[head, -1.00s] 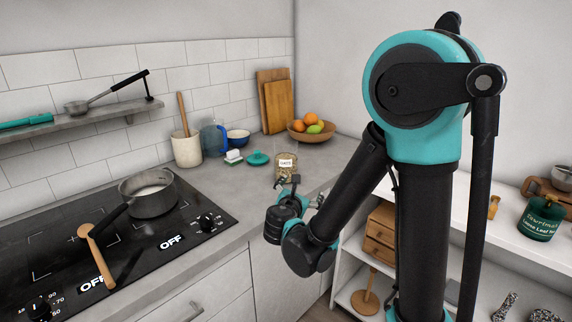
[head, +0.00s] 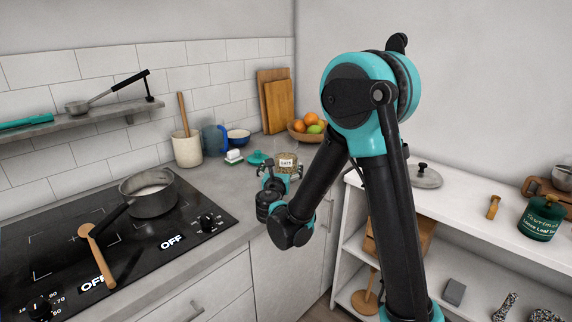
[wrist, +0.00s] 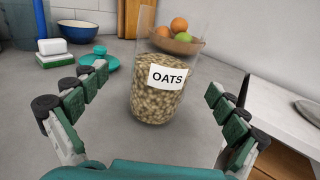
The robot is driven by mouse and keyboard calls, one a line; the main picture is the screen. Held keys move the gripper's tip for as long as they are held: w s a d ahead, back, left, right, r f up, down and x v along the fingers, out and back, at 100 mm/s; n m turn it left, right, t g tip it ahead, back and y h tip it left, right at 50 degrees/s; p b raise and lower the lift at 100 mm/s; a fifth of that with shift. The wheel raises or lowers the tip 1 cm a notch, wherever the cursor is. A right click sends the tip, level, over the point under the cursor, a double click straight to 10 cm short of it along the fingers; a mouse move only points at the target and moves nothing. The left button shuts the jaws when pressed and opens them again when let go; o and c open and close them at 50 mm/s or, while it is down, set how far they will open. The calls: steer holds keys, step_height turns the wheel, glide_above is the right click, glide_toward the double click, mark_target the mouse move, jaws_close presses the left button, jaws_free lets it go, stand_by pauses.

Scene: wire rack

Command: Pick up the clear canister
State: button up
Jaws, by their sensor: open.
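The clear canister (wrist: 158,95) stands on the grey counter, full of oats in its lower part, with a white OATS label facing me. In the head view the canister (head: 287,166) is near the counter's right edge, partly behind my gripper. My gripper (wrist: 155,100) is open, with one finger on each side of the canister in the wrist view and gaps on both sides. The fingers do not appear to touch it. In the head view my gripper (head: 279,178) is just in front of the canister. A teal lid (wrist: 98,58) lies on the counter to its left.
A fruit bowl (wrist: 178,42) stands behind the canister. A sponge (wrist: 56,47) and a blue bowl (wrist: 77,25) are at the left. A white shelf (wrist: 290,112) is at the right. A saucepan (head: 149,195) sits on the stove.

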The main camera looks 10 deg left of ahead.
steer(key=shift+w+d, duration=0.2)
steer(key=shift+w, duration=1.3)
steer(key=shift+w+d, duration=0.15)
steer(key=shift+w, duration=1.3)
steer(key=shift+c, duration=0.4)
steer(key=c, duration=1.5)
